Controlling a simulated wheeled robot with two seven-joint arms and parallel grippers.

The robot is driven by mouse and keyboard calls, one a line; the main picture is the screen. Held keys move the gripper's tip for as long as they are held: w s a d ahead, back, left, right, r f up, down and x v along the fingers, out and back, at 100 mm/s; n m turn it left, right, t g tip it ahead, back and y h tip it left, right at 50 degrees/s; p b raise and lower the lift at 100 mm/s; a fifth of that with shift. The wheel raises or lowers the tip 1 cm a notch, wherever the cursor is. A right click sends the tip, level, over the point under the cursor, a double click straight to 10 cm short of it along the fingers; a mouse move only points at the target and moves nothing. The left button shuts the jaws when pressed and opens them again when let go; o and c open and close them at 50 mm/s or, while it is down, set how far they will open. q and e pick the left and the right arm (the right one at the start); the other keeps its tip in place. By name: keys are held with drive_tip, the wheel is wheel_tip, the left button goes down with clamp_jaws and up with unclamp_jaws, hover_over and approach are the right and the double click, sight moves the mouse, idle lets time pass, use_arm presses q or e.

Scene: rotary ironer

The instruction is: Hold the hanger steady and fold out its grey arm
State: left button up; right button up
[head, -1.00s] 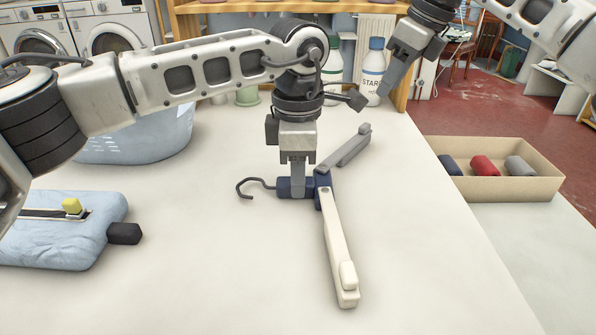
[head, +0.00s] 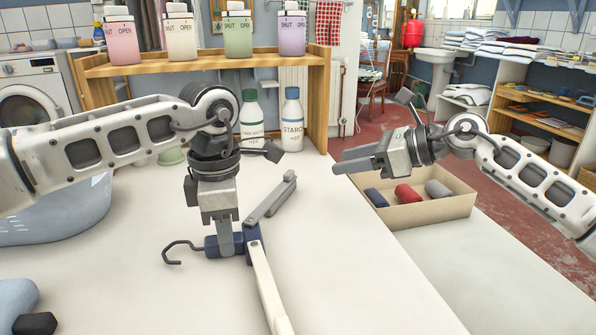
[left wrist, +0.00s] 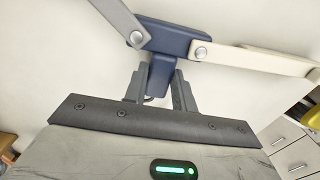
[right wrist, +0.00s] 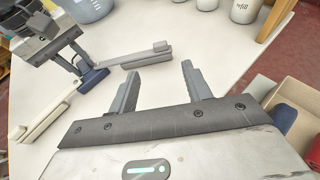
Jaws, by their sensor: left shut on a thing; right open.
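The hanger lies on the white table with a dark blue body (head: 254,243), a dark hook (head: 180,250) to its left, a cream arm (head: 266,290) and a grey arm (head: 271,200). The grey arm slants up and right from the body; the cream arm runs toward the front. My left gripper (head: 229,245) is shut on the blue body near the hook; the left wrist view shows its fingers on both sides of the body's stem (left wrist: 160,75). My right gripper (head: 352,160) is open and empty, up and right of the grey arm. In the right wrist view the grey arm (right wrist: 147,56) lies beyond its fingers.
A cardboard box (head: 430,212) with dark blue, red and grey rolls stands at the right. Two bottles (head: 292,120) stand at the back below a wooden shelf (head: 200,60). A blue basket (head: 60,215) is at the left. The table right of the hanger is clear.

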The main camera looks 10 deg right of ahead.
sight(291, 172)
drive_tip(key=x, duration=1.1)
drive_tip(key=shift+w+a+f, duration=0.2)
drive_tip(key=shift+a, duration=0.05)
clamp_jaws()
drive_tip(key=shift+w, duration=0.1)
